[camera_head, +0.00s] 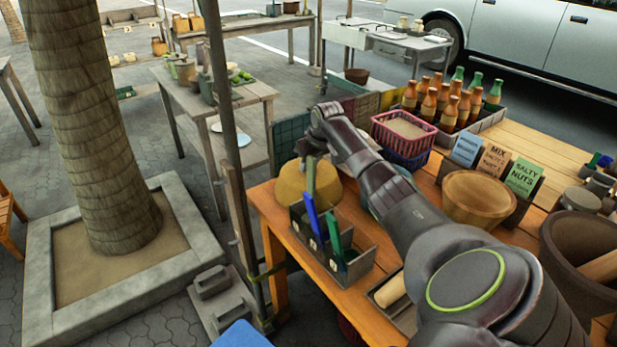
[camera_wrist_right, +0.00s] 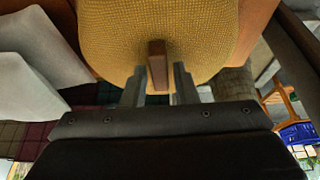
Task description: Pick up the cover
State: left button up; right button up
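The cover (camera_head: 293,183) is a yellow woven dome at the left end of the orange wooden table in the head view. It fills the top of the right wrist view (camera_wrist_right: 205,38), with a brown upright handle (camera_wrist_right: 157,65) on it. My right gripper (camera_wrist_right: 158,80) is at the cover, one finger on each side of the handle. Narrow gaps show between handle and fingers, so it looks open around the handle. In the head view my right arm reaches in from the lower right, and its gripper (camera_head: 310,150) is partly hidden by the wrist. My left gripper is not in view.
A compartment box (camera_head: 352,268) with blue and green pieces stands just in front of the cover. A pink basket (camera_head: 403,131), a bottle crate (camera_head: 490,119) and a wooden bowl (camera_head: 477,197) stand beyond my arm. A dark pole (camera_head: 225,110) rises left of the table.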

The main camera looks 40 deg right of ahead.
grip_shut()
jog(key=shift+r, duration=0.15)
